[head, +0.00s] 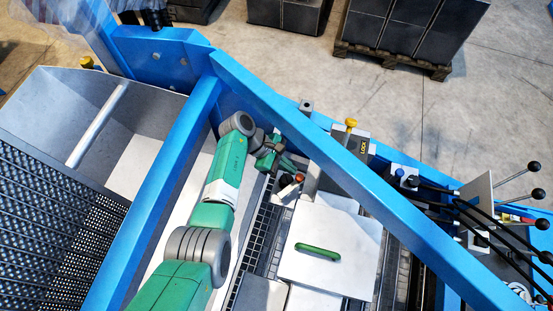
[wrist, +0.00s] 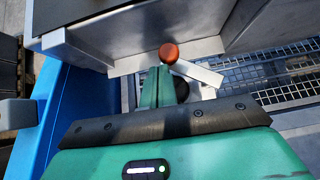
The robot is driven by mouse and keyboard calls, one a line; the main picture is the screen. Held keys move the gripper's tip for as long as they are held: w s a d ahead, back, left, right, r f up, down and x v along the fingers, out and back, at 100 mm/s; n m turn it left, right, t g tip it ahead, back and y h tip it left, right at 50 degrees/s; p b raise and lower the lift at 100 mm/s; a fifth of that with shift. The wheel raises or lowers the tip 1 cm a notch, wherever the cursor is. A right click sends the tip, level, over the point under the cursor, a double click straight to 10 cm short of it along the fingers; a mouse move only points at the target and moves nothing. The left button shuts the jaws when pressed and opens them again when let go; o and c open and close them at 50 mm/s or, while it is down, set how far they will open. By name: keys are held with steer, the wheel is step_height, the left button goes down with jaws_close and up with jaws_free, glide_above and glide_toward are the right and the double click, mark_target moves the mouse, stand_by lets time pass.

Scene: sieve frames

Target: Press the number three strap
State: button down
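My gripper (head: 277,160) is at the inner side of the blue frame, under the diagonal beam. In the wrist view its narrow green fingers (wrist: 158,86) point at a red-orange ball knob (wrist: 169,53), with the tips just below it; I cannot tell if they touch. The knob also shows in the head view (head: 299,177), just right of the gripper. It seems to sit on a light metal lever (wrist: 198,73). A dark round part (wrist: 181,90) is beside the fingers. No strap number is readable.
A white cover with a green handle (head: 318,251) lies to the right, over metal mesh. The blue diagonal beam (head: 300,125) passes close above the gripper. A LOCK-marked box (head: 362,145) and black-knobbed levers (head: 538,194) are further right. A hopper (head: 60,110) is left.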

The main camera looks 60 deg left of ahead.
mark_target(301, 177)
steer(key=shift+w+d+r, duration=0.1)
steer(key=shift+w+d, duration=0.2)
steer(key=shift+w+d+m+g+h+p, duration=0.3)
steer(key=shift+d+m, duration=0.15)
steer(key=shift+d, duration=0.1)
steer(key=shift+w+d+m+g+h+p, duration=0.2)
steer(key=shift+d+m+g+p, duration=0.1)
steer(key=shift+d+m, duration=0.2)
steer(key=shift+w+d+p, duration=0.1)
steer(key=shift+d+p, duration=1.35)
steer(key=shift+d, duration=0.15)
